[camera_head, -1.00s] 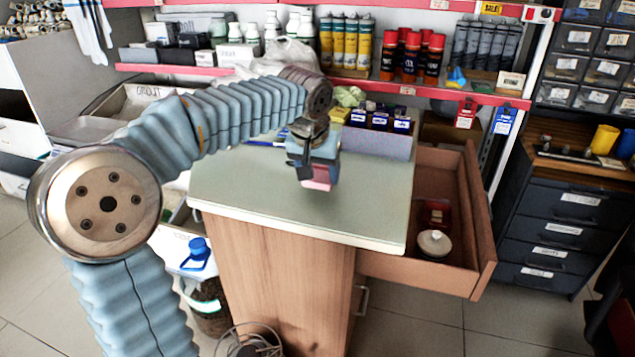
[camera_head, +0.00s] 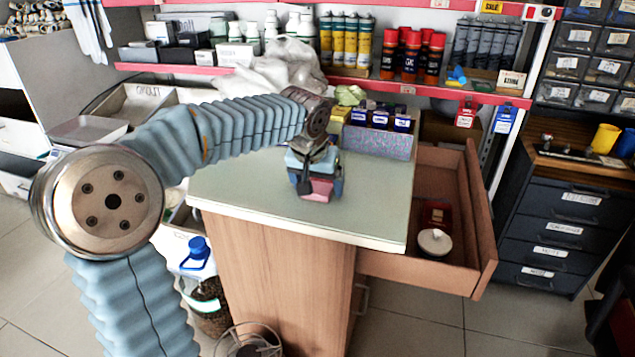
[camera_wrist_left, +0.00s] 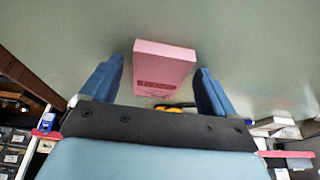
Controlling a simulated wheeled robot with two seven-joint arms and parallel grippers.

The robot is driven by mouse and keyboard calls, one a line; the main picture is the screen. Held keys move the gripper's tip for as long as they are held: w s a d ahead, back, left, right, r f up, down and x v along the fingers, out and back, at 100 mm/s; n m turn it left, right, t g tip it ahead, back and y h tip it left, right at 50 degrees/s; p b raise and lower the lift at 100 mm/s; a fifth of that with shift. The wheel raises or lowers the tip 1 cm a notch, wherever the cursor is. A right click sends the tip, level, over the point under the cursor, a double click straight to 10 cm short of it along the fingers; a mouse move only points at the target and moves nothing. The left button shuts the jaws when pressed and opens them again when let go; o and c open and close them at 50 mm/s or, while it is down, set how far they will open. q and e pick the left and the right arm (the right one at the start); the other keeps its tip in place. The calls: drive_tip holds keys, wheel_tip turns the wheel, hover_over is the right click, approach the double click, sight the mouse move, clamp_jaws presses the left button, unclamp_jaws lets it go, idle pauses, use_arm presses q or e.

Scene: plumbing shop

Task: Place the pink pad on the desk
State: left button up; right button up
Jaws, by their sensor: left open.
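The pink pad (camera_head: 321,189) is a small block at the desk's top surface. In the left wrist view the pad (camera_wrist_left: 163,66) shows dark print on its near side. My left gripper (camera_head: 319,184) is low over the desk (camera_head: 250,195), around the pad. Its two blue fingers (camera_wrist_left: 156,90) are open, with a gap between each finger and the pad. In the head view the gripper partly hides the pad. My right gripper is not in view.
An open drawer (camera_head: 447,262) at the desk's right holds a red box (camera_head: 436,214) and a round-lidded container (camera_head: 434,241). Small blue-labelled boxes (camera_head: 380,119) and a grey bin (camera_head: 378,142) stand at the desk's back right. The desk's front and left are clear.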

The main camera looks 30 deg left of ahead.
use_arm(q)
drive_tip(key=shift+r, duration=0.1)
drive_tip(key=p+v, duration=0.1)
drive_tip(key=v, duration=1.1)
drive_tip(key=shift+s, duration=0.1)
